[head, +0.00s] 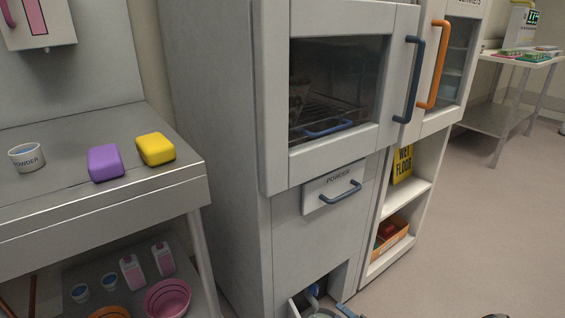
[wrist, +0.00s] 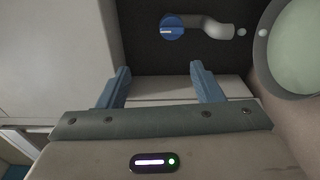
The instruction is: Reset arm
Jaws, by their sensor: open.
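My gripper (wrist: 160,70) shows in the wrist view with its two blue fingers spread apart. Nothing is between the fingers. Beyond the fingertips is a dark surface with a blue round knob (wrist: 172,27) and a grey bent pipe (wrist: 210,27). A pale green round thing (wrist: 298,45) is at the right, apart from the fingers.
A tall grey cabinet (head: 215,120) has a glass door with a blue handle (head: 409,80). A steel table (head: 60,205) stands left. Floor at right (head: 480,230) is clear.

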